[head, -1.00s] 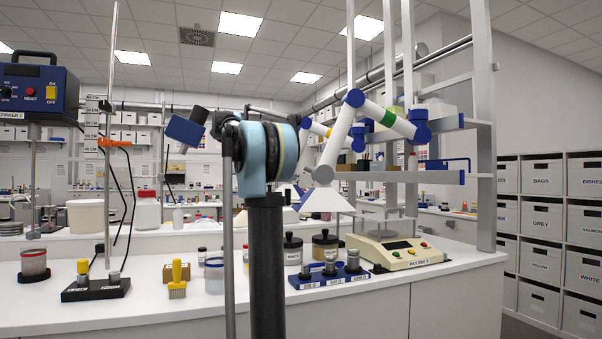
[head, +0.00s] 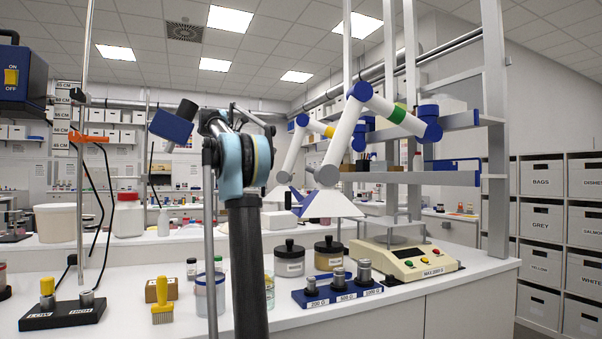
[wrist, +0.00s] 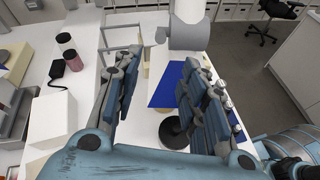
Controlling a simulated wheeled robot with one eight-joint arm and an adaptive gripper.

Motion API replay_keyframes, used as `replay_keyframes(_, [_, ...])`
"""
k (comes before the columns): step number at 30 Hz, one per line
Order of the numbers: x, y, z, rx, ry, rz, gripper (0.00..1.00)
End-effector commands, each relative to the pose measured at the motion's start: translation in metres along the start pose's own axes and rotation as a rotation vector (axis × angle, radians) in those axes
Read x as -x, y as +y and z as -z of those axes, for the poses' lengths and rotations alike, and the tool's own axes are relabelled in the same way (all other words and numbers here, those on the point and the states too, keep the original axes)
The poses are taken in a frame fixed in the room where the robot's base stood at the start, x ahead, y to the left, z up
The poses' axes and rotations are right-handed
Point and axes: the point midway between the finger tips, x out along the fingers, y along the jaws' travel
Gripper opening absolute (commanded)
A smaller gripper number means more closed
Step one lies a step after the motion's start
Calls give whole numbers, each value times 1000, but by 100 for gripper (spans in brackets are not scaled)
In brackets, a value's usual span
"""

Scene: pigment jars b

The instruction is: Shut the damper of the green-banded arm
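The green-banded arm is a white jointed tube with a green band (head: 397,113), blue joints and a grey lower joint (head: 327,175). Its pale flared hood (head: 330,205) hangs over the bench. I cannot clearly make out its damper or the damper's position. In the wrist view my gripper (wrist: 160,92) is open, its two blue-grey fingers apart with nothing held. Beyond the fingers are a white tube ending in a grey cylinder (wrist: 188,36) and a flat blue surface (wrist: 172,84); I cannot tell what the blue surface is.
A yellow-banded arm (head: 292,148) hangs just left and behind. Below are black-lidded jars (head: 289,262), a blue weight stand (head: 318,297) and a cream balance (head: 405,264). A metal shelf frame (head: 495,150) stands at right. Floor is open right of the bench.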

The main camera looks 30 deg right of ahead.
Motion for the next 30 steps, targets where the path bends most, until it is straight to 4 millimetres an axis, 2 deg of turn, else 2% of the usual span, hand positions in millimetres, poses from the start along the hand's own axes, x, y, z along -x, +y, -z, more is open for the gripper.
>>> replay_keyframes(24, [-134, -1, 1, -1, 0, -1, 39])
replay_keyframes(30, [-156, 0, 1, 0, 1, -2, 39])
